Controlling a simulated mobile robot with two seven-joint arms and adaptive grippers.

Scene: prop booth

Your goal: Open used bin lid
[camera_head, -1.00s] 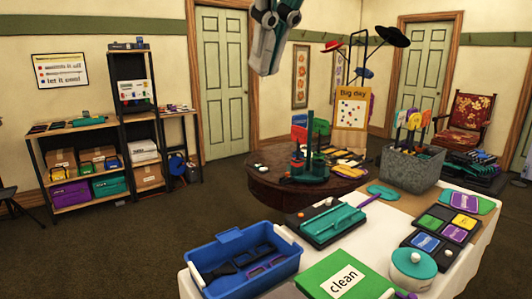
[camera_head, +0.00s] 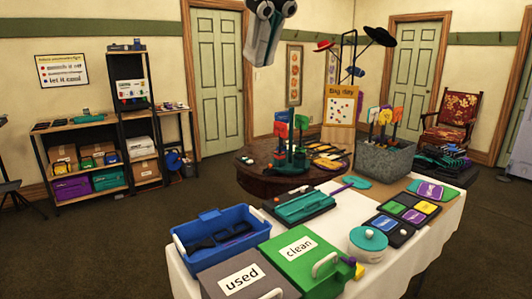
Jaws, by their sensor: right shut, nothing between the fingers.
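The used bin has a grey lid (camera_head: 221,290) at the bottom edge of the head view, at the table's near corner. The lid lies flat and closed, with a white "used" label and a white handle (camera_head: 272,294) at its right, partly cut off by the frame. My right gripper (camera_head: 262,60) hangs at the top centre, fingers pointing down, shut and empty. It appears high above the table and far from the lid in the picture. My left gripper is not in view.
The green-lidded clean bin (camera_head: 294,270) stands right beside the used bin. A blue tote (camera_head: 217,218) with dark items sits behind. A teal lidded pot (camera_head: 368,240), colour cards and a grey planter (camera_head: 384,155) occupy the right side. Bare white cloth (camera_head: 345,215) shows between them.

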